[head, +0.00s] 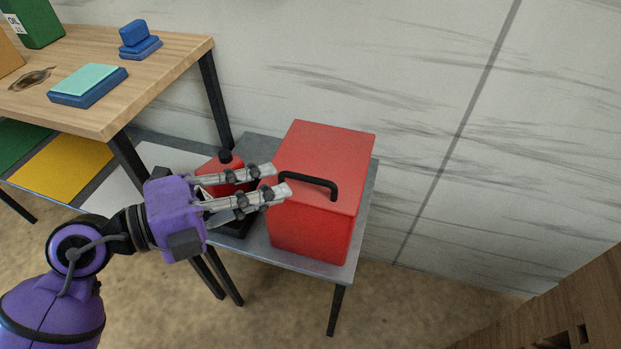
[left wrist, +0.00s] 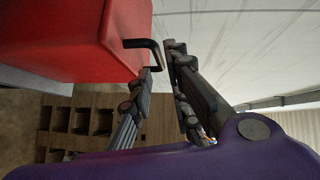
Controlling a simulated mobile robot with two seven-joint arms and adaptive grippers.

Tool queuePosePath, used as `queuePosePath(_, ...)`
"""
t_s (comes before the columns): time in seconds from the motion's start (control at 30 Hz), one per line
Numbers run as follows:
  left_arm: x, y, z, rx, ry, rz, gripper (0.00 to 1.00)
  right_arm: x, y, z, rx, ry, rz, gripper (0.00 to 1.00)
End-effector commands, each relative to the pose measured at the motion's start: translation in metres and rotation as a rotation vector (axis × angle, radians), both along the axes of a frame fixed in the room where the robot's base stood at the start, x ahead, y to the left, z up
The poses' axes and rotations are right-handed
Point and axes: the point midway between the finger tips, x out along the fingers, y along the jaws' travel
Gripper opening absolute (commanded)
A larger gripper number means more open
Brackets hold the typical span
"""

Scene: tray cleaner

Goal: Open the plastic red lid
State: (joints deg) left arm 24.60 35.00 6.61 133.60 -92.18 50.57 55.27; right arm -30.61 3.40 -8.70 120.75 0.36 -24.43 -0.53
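A red plastic box (head: 310,230) stands on a small grey table. Its red top, the lid (head: 335,150), looks flat and closed, with no gap showing. A black bar handle (head: 310,182) is on the lid's near side. My left gripper (head: 278,180) is open, its two fingers apart, with the tips by the handle's left end. In the left wrist view the red box (left wrist: 75,40) is at the upper left. The handle's bent end (left wrist: 157,52) lies between or right by the fingertips; firm contact cannot be told. My right gripper is not in view.
A red container with a black cap (head: 225,160) stands left of the box, partly hidden by my left gripper. The grey table (head: 300,262) has little bare room. A wooden table (head: 160,60) with blue items is at the left. A marbled wall (head: 480,130) is behind.

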Motion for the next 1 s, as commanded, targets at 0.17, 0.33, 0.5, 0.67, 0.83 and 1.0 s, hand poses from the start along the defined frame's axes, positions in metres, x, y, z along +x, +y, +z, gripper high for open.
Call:
queuePosePath(0.17,0.009,-0.020,-0.003,0.003,0.000,-0.004,0.17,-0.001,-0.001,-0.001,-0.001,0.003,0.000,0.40)
queuePosePath(0.33,0.021,-0.045,-0.007,0.001,0.001,-0.003,0.17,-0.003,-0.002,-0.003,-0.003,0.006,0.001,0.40)
queuePosePath(0.5,0.031,-0.062,-0.010,0.002,0.001,-0.001,0.17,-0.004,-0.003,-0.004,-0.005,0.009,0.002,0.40)
queuePosePath(0.67,0.033,-0.068,-0.011,0.003,0.002,-0.002,0.17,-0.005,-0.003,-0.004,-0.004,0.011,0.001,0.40)
queuePosePath(0.83,0.033,-0.068,-0.011,0.003,0.002,-0.002,0.17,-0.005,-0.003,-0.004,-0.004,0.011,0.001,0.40)
queuePosePath(1.0,0.033,-0.068,-0.011,0.003,0.002,-0.002,0.00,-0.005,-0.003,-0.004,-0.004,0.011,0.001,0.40)
